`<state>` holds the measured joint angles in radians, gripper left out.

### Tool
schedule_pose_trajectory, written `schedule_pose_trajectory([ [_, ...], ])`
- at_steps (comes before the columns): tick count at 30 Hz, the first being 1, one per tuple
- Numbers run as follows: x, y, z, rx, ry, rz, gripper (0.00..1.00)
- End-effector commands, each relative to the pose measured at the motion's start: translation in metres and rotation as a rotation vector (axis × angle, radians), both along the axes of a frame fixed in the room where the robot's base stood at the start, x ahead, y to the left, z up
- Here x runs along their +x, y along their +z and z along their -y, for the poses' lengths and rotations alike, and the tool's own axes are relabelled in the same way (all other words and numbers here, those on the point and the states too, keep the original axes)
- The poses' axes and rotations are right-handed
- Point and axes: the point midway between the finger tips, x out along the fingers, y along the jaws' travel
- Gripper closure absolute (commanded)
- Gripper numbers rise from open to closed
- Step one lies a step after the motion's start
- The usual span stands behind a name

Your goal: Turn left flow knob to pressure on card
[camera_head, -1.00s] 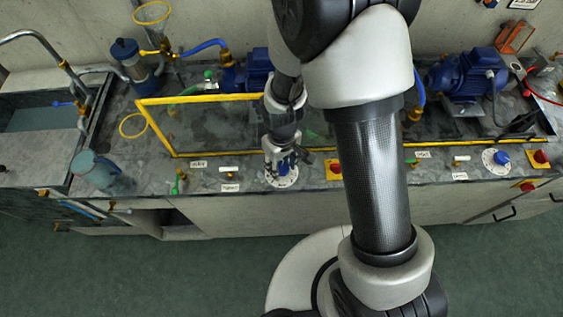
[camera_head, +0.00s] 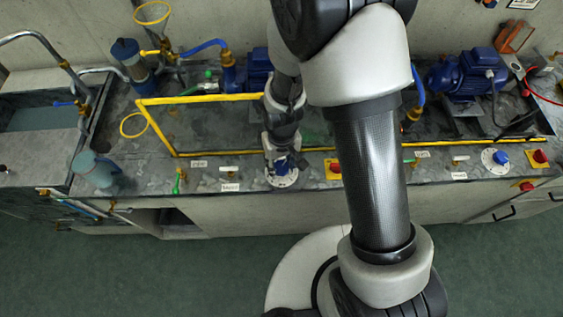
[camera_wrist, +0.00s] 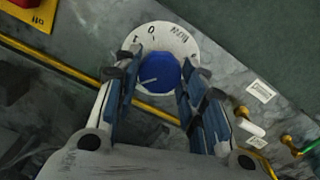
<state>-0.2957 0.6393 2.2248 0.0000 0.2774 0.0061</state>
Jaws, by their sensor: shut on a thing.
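The left flow knob (camera_head: 282,165) is blue and sits on a round white dial plate (camera_head: 281,181) at the counter's front edge. In the wrist view the knob (camera_wrist: 159,73) fills the space between the two blue-grey fingers of my gripper (camera_wrist: 158,76), which is shut on it. A pale pointer line on the knob points to the left in that view. The dial (camera_wrist: 155,34) shows a few dark marks at its far side; its near side is hidden. A white card (camera_head: 525,3) is on the wall at the top right, its text unreadable.
A red knob on a yellow plate (camera_head: 333,169) stands just right of the dial. A white-handled valve (camera_head: 229,169) and labels are to its left. A yellow frame (camera_head: 155,122) runs behind. A second blue knob (camera_head: 501,157) is far right.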

Motion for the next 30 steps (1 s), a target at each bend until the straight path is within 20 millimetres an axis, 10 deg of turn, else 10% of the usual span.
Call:
schedule_pose_trajectory([
  [1,0.0,0.0,0.0,0.0,0.0,0.0,0.86],
  [2,0.0,0.0,0.0,0.0,0.001,0.001,0.6],
  [10,0.0,0.0,0.0,0.0,0.001,0.0,0.42],
  [22,0.0,0.005,0.0,0.0,0.001,0.001,0.42],
  [30,0.002,0.055,-0.001,0.002,0.001,0.008,0.42],
])
